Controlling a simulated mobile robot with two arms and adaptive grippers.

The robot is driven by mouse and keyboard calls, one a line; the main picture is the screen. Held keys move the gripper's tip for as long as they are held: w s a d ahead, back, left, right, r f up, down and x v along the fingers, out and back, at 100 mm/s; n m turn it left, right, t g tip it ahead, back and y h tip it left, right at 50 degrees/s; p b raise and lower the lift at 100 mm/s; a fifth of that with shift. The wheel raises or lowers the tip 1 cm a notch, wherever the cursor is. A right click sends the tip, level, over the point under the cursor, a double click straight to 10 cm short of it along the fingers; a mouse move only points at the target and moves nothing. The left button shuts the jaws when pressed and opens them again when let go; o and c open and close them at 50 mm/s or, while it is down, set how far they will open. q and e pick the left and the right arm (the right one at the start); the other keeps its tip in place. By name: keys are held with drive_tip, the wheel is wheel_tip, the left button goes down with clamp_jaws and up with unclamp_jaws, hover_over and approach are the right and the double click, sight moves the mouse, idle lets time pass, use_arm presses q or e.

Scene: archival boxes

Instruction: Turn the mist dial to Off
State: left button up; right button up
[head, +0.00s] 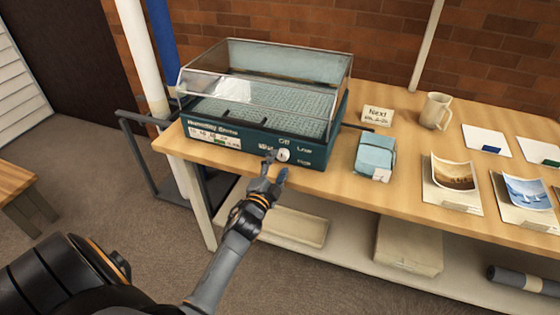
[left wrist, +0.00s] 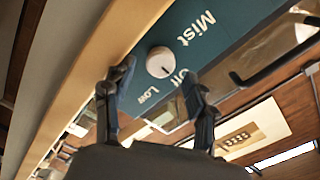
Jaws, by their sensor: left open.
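The mist dial (head: 283,155) is a small white round knob on the teal front panel of the humidifying box (head: 240,137). The labels Off, Low and a third one stand around it, with Mist to its left. In the left wrist view the dial (left wrist: 160,62) has a short dark mark towards the lower right, on the side of Off and Low; I cannot tell exactly which it meets. My left gripper (head: 275,168) is open just in front of the dial. In the left wrist view its fingertips (left wrist: 157,76) are on either side below the knob, apparently not gripping it. My right gripper is not in view.
The box has a clear lid and stands at the table's (head: 345,198) left end. To its right are a blue bundle (head: 375,155), a card sign (head: 377,116), a mug (head: 436,110) and photographs (head: 453,174). A white post (head: 140,60) stands behind left. Boxes lie on the lower shelf.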

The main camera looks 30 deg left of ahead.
use_arm(q)
drive_tip(key=v, duration=0.5)
drive_tip(key=shift+s+d, duration=0.1)
drive_tip(key=shift+s, duration=0.2)
drive_tip(key=s+d+f+n+g+h, duration=0.1)
drive_tip(key=s+d+f+g, duration=0.3)
drive_tip(key=f, duration=0.8)
drive_tip(key=s+d+f+n+g+h, duration=0.1)
drive_tip(key=s+d+f+n+g, duration=0.1)
drive_tip(key=s+f, duration=0.65)
drive_tip(key=s+d+f+n+g+h, duration=0.1)
drive_tip(key=s+d+f+g, duration=0.15)
drive_tip(key=f, duration=1.15)
drive_tip(key=s+d+f+n+g, duration=0.1)
drive_tip(key=s+f, duration=0.4)
drive_tip(key=s, duration=0.5)
drive_tip(key=s+d+f+n+g, duration=0.1)
drive_tip(key=s+f+g, duration=0.3)
drive_tip(key=s, duration=0.6)
drive_tip(key=s+d+f+n+g+h, duration=0.1)
drive_tip(key=s+f+g, duration=0.2)
drive_tip(key=s+f, duration=0.3)
drive_tip(key=s, duration=0.3)
drive_tip(key=shift+s+d+f+n, duration=0.25)
drive_tip(key=shift+s+d+n, duration=0.05)
drive_tip(key=shift+s, duration=0.1)
